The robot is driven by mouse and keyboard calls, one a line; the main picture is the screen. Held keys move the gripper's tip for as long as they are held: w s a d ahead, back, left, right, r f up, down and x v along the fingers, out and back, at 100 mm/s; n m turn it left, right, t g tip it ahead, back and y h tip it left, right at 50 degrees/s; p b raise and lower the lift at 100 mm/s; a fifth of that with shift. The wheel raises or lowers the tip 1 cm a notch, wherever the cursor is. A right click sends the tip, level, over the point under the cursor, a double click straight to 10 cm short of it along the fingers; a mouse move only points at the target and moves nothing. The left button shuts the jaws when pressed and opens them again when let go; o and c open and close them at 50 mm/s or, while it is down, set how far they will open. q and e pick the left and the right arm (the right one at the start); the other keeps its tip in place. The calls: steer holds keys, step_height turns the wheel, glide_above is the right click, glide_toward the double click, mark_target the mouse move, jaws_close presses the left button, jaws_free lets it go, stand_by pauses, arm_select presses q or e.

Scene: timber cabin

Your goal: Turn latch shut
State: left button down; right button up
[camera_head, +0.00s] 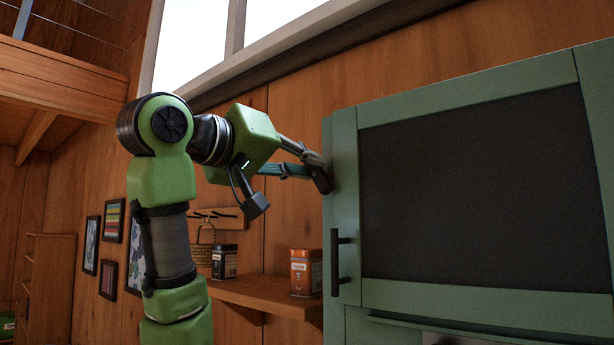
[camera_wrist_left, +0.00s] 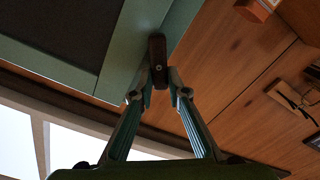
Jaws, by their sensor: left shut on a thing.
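A green cabinet with a dark door panel fills the right of the head view; its green frame (camera_head: 345,215) shows in front of my gripper's tip. My left gripper (camera_head: 318,172) reaches from the left to the cabinet's upper left edge. In the left wrist view my left gripper (camera_wrist_left: 159,86) is shut on the latch (camera_wrist_left: 157,48), a small dark bar with a round pivot. The latch lies at the edge of the green frame (camera_wrist_left: 130,50), roughly along that edge. In the head view the fingers partly hide the latch. My right gripper is not in view.
A black door handle (camera_head: 337,262) stands out below my left gripper. A wooden shelf (camera_head: 262,294) left of the cabinet carries an orange tin (camera_head: 305,272) and a dark tin (camera_head: 224,262). A hook rail (camera_head: 220,214) with a basket hangs above it.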

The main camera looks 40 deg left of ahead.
arm_select(q)
steer(key=n+b, duration=0.2)
steer(key=n, duration=0.1)
steer(key=f+n+b, duration=0.1)
steer(key=n+b, duration=0.2)
steer(key=n, duration=0.1)
steer(key=n+b, duration=0.2)
steer(key=n, duration=0.2)
steer(key=shift+a+f, duration=0.25)
steer(key=shift+a, duration=0.15)
steer(key=shift+n, duration=0.3)
steer(key=c, duration=2)
jaws_free()
steer(key=shift+o, duration=0.2)
steer(key=shift+a, duration=0.15)
steer(key=shift+s, duration=0.1)
